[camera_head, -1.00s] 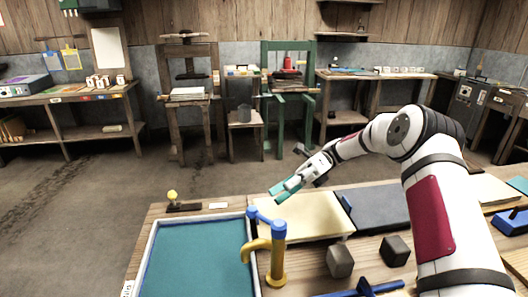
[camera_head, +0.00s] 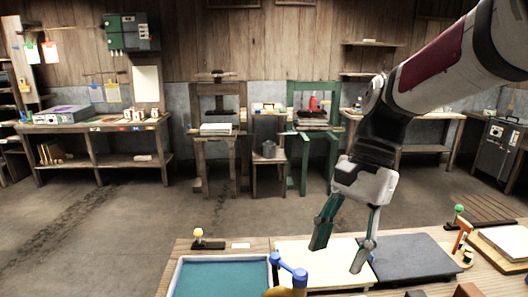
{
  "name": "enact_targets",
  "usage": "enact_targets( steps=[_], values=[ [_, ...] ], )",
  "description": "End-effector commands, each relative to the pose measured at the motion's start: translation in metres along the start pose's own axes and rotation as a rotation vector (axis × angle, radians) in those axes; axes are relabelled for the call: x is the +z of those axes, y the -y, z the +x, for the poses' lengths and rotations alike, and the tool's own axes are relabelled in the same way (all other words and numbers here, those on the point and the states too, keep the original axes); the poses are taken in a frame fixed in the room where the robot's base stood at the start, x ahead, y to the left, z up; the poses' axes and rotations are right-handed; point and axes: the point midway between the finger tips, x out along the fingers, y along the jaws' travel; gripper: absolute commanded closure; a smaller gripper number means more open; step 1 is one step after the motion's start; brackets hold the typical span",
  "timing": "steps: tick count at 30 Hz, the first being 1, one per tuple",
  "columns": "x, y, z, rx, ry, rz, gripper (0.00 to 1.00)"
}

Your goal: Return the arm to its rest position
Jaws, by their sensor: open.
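My gripper (camera_head: 341,248) is open and empty, with its two fingers pointing down over the cream sheet (camera_head: 300,256) on the near table. My arm (camera_head: 440,62) comes in from the upper right and bends down to the gripper. The height of the fingertips above the sheet is hard to tell.
A dark slab (camera_head: 415,255) lies right of the sheet. A yellow-knobbed piece (camera_head: 198,234) stands at the table's back edge. Open floor (camera_head: 130,225) lies behind.

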Motion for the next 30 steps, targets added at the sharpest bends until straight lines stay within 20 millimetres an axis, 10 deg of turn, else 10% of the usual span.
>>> enact_targets(
  steps=[16,30],
  values=[
    [0.048,-0.132,-0.013,-0.004,-0.584,-0.678,0.52],
    [0.051,-0.158,-0.007,0.031,-0.725,-0.86,0.52]
  ],
)
